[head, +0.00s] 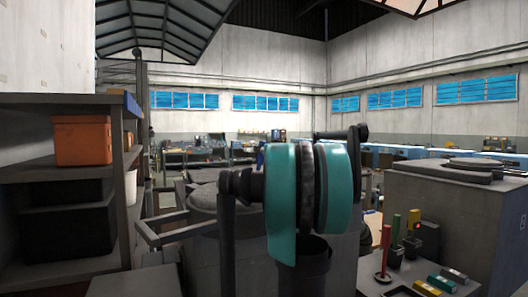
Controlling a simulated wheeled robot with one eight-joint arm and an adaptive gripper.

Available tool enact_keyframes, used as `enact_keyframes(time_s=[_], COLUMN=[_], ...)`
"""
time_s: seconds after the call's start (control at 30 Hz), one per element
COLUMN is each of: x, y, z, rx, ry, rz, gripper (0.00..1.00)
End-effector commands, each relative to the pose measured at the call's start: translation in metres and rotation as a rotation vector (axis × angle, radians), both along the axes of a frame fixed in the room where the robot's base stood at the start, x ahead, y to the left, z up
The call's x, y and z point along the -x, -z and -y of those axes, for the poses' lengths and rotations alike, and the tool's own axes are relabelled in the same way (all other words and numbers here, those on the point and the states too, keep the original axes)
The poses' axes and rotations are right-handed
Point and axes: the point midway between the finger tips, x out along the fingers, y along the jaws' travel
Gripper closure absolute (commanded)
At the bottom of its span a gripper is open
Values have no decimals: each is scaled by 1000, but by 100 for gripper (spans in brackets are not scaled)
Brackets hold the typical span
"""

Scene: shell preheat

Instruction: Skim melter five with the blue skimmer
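I cannot make out a blue skimmer in the head view. Upright handles, one red (386,238) and two green (396,228), stand at the lower right. A large grey block-shaped unit (455,215) with a dark round lid (486,169) stands at the right; a mark on its side is cut off by the picture edge. Another grey unit with a round top (205,197) stands behind my teal and black arm, which covers part of it. I cannot tell which one is melter five. My gripper cannot be made out.
A dark shelf rack with an orange bin (83,140) and black boxes (68,218) fills the left side. A grey rail frame (165,235) juts out beside it. Small coloured blocks (440,284) lie at the lower right. Benches (400,152) line the far walls.

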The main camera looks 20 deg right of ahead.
Motion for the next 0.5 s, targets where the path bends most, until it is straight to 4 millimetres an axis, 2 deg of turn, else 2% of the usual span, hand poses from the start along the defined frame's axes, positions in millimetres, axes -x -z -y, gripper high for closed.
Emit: enact_keyframes(time_s=[0.23, 0.5], x=[2, 19], y=[0, 0], z=[0, 1], rx=[-1, 0], ry=[0, 1], rz=[0, 0], gripper=[100, 100])
